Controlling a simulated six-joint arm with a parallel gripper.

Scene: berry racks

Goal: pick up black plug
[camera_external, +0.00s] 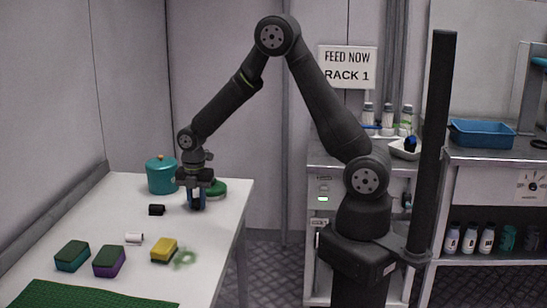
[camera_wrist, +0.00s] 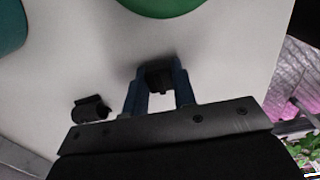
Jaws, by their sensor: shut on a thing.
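My gripper (camera_external: 196,201) points straight down, low over the white table. In the wrist view its two blue fingers (camera_wrist: 159,82) are shut on a small black plug (camera_wrist: 158,76). The held plug is hidden behind the fingers in the external view; I cannot tell whether it touches the table. A second black plug (camera_external: 156,210) lies on the table to the left of my gripper, apart from it. It also shows in the wrist view (camera_wrist: 91,108), left of the fingers.
A teal lidded pot (camera_external: 161,176) and a green round thing (camera_external: 216,188) stand close behind my gripper. A white cylinder (camera_external: 134,239), a yellow sponge (camera_external: 164,249), a purple sponge (camera_external: 109,262) and a teal sponge (camera_external: 72,256) lie nearer. A green mat (camera_external: 85,297) covers the front.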

